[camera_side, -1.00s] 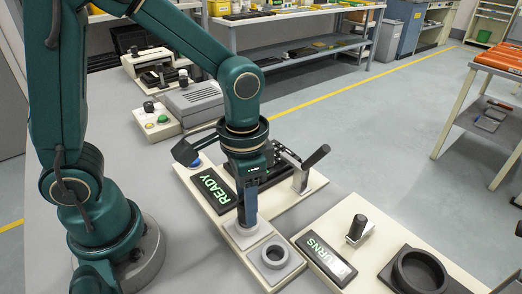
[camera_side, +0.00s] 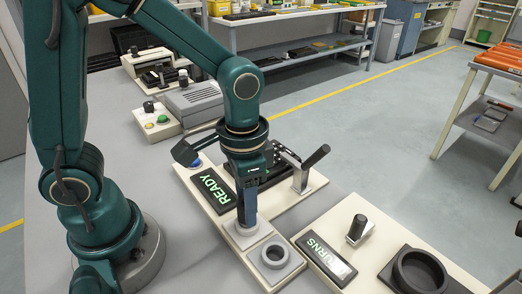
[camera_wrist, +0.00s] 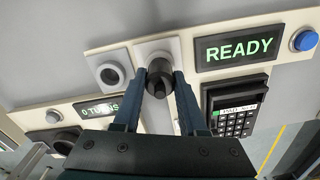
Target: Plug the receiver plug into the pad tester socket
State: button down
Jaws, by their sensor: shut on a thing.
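The receiver plug (camera_wrist: 158,83), a dark round piece, sits between my fingertips in the wrist view. My gripper (camera_side: 246,222) is shut on it and points down at the pale square socket block (camera_side: 240,237) beside the READY display. That block also shows in the wrist view (camera_wrist: 146,50), directly behind the plug. My fingers hide the plug in the side view. I cannot tell how deep the plug sits in the block. A second grey block with an open, empty ring (camera_side: 275,256) is just beside it, also in the wrist view (camera_wrist: 110,74).
The green-lit READY display (camera_side: 215,191), a keypad (camera_wrist: 236,110) and a blue button (camera_wrist: 304,40) share the cream board. A lever handle (camera_side: 314,160) rises close to the right of my gripper. A TURNS display (camera_side: 326,258), a knob (camera_side: 357,228) and a black ring (camera_side: 419,272) stand further right.

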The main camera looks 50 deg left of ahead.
jog(key=shift+f, duration=0.1)
jog(key=shift+c, duration=1.9)
grip_release()
jog(key=shift+r, duration=3)
jog(key=shift+r, duration=2.55)
